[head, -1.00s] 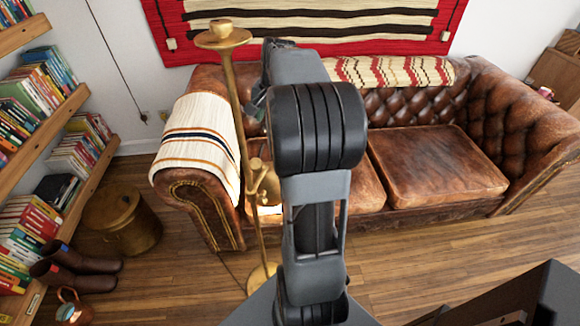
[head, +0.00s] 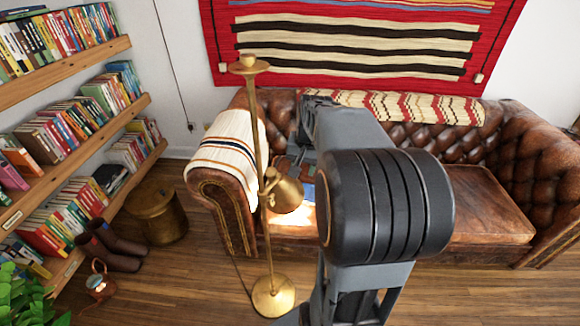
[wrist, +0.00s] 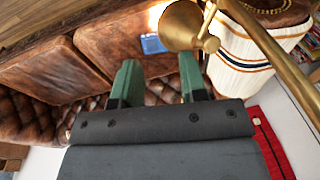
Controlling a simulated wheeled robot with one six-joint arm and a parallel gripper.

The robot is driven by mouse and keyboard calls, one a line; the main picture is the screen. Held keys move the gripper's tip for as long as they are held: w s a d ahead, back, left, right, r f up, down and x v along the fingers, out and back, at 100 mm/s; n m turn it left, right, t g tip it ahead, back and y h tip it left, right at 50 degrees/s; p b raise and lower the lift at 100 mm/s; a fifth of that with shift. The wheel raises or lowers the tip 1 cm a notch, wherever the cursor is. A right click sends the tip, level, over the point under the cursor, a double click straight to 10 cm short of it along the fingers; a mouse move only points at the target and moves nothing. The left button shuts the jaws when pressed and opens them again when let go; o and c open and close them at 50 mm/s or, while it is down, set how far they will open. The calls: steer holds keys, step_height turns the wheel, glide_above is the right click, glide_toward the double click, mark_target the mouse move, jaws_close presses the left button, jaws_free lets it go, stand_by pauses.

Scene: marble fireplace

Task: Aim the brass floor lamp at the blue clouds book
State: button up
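The brass floor lamp (head: 260,130) stands upright before the left end of the brown leather sofa. Its brass shade (head: 287,194) tilts down to the right, and a bright patch falls on the seat beside it. The shade is close up in the wrist view (wrist: 180,27). A blue book (wrist: 153,43) lies on the seat next to the shade; only a sliver shows in the head view (head: 308,193), and its cover picture is too small to read. My gripper (wrist: 159,78) is open and empty, with its green fingers apart, near the shade and not visibly touching it.
The sofa (head: 490,205) stands against the wall, with a striped blanket (head: 228,150) on its left arm. A bookshelf (head: 80,135), a brass drum (head: 157,212) and boots (head: 105,250) are at left. Wooden floor (head: 205,285) is clear around the lamp base (head: 273,296).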

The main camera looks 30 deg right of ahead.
steer(key=s+a+r+n+p, duration=0.3)
steer(key=s+a+r+p, duration=0.1)
steer(key=a, duration=0.4)
steer(key=shift+s+r+n+t+h+p, duration=0.2)
steer(key=shift+r+n+t+h+p, duration=0.15)
steer(key=shift+r, duration=0.25)
